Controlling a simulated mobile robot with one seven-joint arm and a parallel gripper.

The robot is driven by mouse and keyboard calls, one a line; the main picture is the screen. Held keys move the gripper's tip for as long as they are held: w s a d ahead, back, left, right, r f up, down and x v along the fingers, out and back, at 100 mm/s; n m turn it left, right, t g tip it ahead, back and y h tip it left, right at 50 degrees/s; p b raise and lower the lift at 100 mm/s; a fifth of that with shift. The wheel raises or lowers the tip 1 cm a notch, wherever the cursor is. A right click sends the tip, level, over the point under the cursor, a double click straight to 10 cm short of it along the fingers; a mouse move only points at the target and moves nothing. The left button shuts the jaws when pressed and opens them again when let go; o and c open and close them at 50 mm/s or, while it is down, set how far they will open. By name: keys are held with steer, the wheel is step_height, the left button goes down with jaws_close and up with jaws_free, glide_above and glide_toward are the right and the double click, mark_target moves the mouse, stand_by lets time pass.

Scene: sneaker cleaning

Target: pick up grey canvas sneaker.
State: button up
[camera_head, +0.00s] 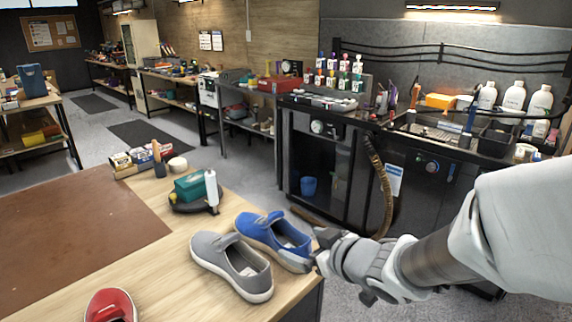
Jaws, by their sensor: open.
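The grey canvas sneaker (232,264) rests upright on the wooden table near its right edge, with its white sole rim showing. A blue sneaker (272,238) stands just behind and to the right of it, close beside it. My gripper (312,258) reaches in from the right on my white and grey arm. It is at the heel end of the blue sneaker, to the right of the grey one. It looks open, though its fingers are small and partly hidden, and I cannot tell whether they touch the blue sneaker.
A red shoe (111,306) is at the table's front, cut off by the frame. A brown mat (70,235) covers the left. A teal block and white bottle (212,188) stand behind the sneakers, with small boxes (128,160) farther back. A dark workbench (340,160) stands beyond.

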steer(key=s+a+f+n+g+y+b, duration=0.1)
steer(key=s+a+f+g+y, duration=0.15)
steer(key=a+f, duration=0.2)
steer(key=b, duration=0.4)
glide_toward(232, 248)
steer(key=shift+s+a+f+n+t+y, duration=0.2)
steer(key=shift+s+a+n+t+y, duration=0.2)
steer(key=shift+s+a, duration=0.35)
steer(key=shift+r+b+x, duration=0.15)
steer(key=shift+b+x, duration=0.15)
steer(key=shift+x, duration=1.25)
steer(key=shift+r+b+x, duration=0.1)
steer(key=shift+b+x, duration=0.15)
steer(key=shift+x, duration=1.3)
steer(key=shift+w, duration=0.15)
steer(key=shift+c, duration=0.3)
steer(key=c, duration=1.2)
steer(key=shift+r, duration=0.1)
steer(key=shift+c, duration=1)
steer(key=shift+r, duration=0.1)
